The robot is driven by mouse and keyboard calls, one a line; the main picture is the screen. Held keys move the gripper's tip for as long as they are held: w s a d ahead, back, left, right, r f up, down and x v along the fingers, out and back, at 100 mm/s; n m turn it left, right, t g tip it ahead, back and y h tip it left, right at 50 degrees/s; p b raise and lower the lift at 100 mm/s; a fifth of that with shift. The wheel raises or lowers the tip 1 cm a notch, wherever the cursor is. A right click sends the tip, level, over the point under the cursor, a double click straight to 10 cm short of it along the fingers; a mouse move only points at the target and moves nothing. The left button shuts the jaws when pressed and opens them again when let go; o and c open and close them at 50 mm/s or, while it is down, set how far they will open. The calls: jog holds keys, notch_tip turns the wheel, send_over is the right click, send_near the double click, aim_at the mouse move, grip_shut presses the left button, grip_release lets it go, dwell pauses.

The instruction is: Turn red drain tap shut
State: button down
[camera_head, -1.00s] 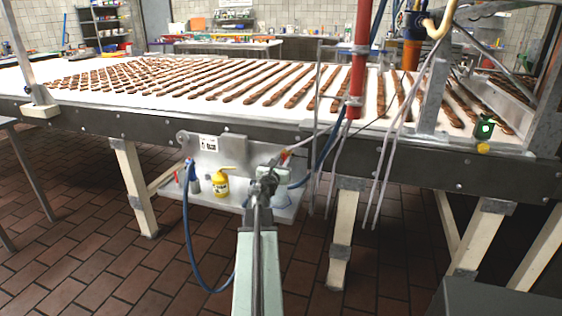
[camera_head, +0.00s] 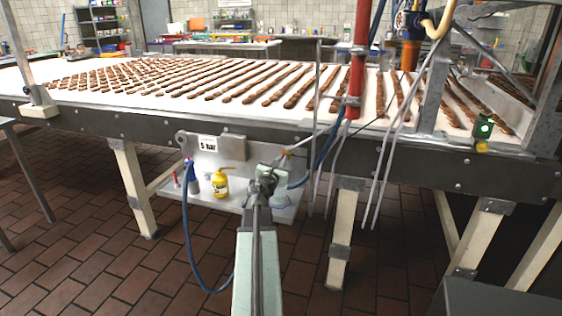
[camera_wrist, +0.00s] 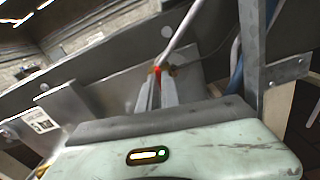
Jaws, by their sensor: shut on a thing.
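The red drain tap (camera_wrist: 165,70) shows as a small patch of red and orange at the fingertips in the wrist view, at the lower end of a pale rod. My gripper (camera_wrist: 162,84) is shut on it there; the fingers cover most of the tap. In the head view my gripper (camera_head: 277,164) is in front of the shelf under the conveyor, with an orange-red bit (camera_head: 284,154) just beyond its tips. How far the tap is turned cannot be told.
A blue hose (camera_head: 187,235) hangs at the left. Thin pale tubes (camera_head: 385,175) and a table leg (camera_head: 343,240) stand at the right. The conveyor's dark side rail (camera_head: 90,121) runs above.

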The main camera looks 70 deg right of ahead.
jog(key=m, duration=0.8)
jog(key=shift+s+f, duration=0.1)
jog(key=shift+s, duration=0.05)
jog(key=m, duration=0.4)
jog(key=shift+f, duration=0.1)
jog(key=shift+m, duration=2.1)
jog(key=c, duration=1.6)
grip_release()
jog(key=shift+o, duration=0.2)
